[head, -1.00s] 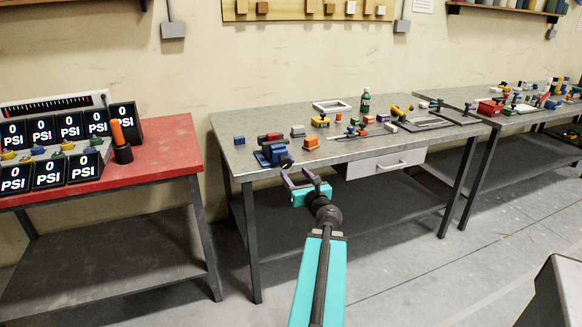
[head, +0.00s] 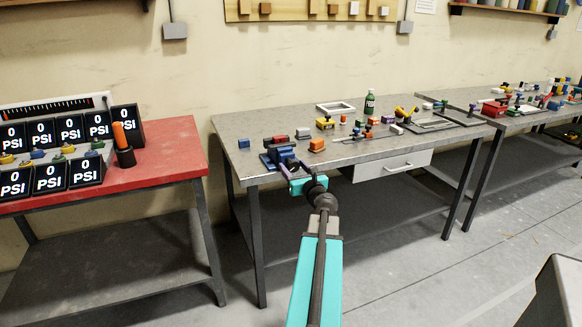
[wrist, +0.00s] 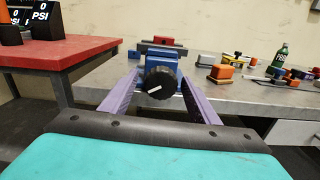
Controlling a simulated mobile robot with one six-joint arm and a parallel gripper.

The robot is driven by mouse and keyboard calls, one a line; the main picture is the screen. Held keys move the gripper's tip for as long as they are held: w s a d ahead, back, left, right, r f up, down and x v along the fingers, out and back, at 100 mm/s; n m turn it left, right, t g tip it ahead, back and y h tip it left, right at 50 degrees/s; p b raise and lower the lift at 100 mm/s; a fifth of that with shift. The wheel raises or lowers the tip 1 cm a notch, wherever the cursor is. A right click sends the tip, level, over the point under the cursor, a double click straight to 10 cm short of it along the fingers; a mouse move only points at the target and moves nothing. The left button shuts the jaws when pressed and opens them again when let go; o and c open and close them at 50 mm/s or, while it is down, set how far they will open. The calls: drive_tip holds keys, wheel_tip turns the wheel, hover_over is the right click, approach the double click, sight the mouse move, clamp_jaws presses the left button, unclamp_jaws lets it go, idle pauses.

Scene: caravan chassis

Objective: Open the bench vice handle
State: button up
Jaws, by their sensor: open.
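The blue bench vice (head: 277,158) sits at the near left edge of the grey workbench. In the wrist view the vice (wrist: 164,62) shows straight ahead, with its round black handle knob (wrist: 160,84) facing me. The knob carries a white pointer line, tilted slightly up to the right. My gripper (head: 288,168) is at the bench's front edge, at the vice. In the wrist view its two purple fingers (wrist: 160,92) are spread, one on each side of the knob, with gaps visible. Contact with the knob cannot be seen. In the head view the arm partly hides the knob.
The grey workbench (head: 240,172) holds an orange block (head: 317,145), a green bottle (head: 369,102) and several small parts to the right of the vice. A drawer (head: 392,166) hangs under its front. A red table (head: 170,150) with PSI displays stands left, across a gap.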

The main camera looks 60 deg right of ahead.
drive_tip(key=shift+w+d, duration=0.2)
drive_tip(key=c, duration=1)
drive_tip(key=shift+c, duration=0.2)
